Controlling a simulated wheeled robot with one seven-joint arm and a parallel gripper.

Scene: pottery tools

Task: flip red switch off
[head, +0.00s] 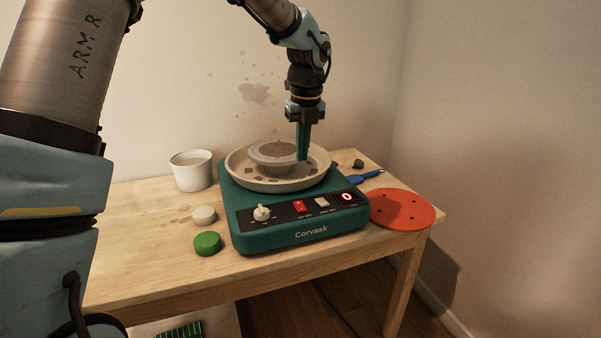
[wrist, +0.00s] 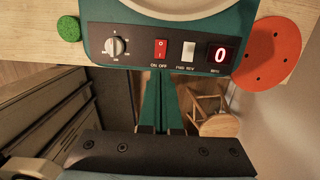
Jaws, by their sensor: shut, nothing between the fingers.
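The red switch (head: 300,206) is a small rocker on the black front panel of the green Corvask pottery wheel (head: 290,238). In the wrist view the red switch (wrist: 161,49) sits above the label "ON OFF", between a white knob (wrist: 116,46) and a white switch (wrist: 188,52). A display (wrist: 220,54) beside them shows a lit 0. My gripper (head: 303,158) is shut and empty, pointing down over the wheel's pan in the head view. In the wrist view its green fingers (wrist: 161,85) lie together, tips just below the red switch; I cannot tell if they touch anything.
The pan (head: 238,171) on the wheel holds a grey disc and scraps. A white cup (head: 191,171), pale round piece (head: 204,215) and green sponge (head: 207,243) stand left. An orange disc (head: 403,208) and blue tool (head: 364,177) lie right. A stool (wrist: 219,124) is below.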

